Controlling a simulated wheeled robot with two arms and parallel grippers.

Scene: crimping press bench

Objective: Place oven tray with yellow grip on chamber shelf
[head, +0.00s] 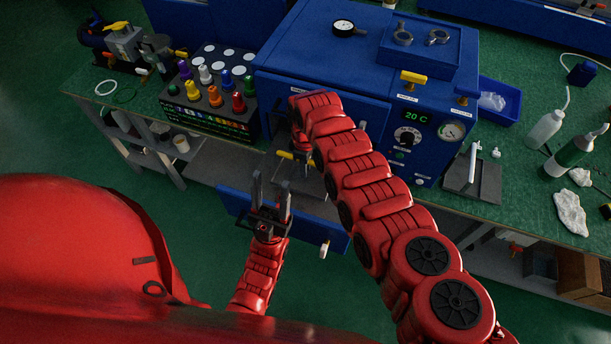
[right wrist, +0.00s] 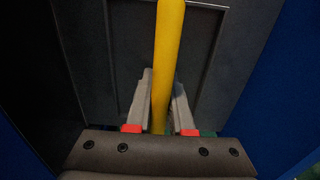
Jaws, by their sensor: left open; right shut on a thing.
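The oven tray (right wrist: 125,50) is a dark flat plate with a raised rim, filling the middle of the right wrist view. Its yellow grip (right wrist: 170,40) runs between the fingers of my right gripper (right wrist: 162,100), which is shut on it. In the head view the yellow grip (head: 285,155) shows at the front of the blue oven (head: 325,60); my right arm hides much of the tray and the chamber opening. The shelf cannot be made out. My left gripper (head: 271,192) is open and empty, fingers up, in front of the lowered blue door (head: 235,204).
Left of the oven stands a rack (head: 210,118) of coloured bottles or knobs. To the right are a blue bin (head: 497,101), a grey stand (head: 474,180) and squeeze bottles (head: 547,128). Blue walls flank the tray in the right wrist view.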

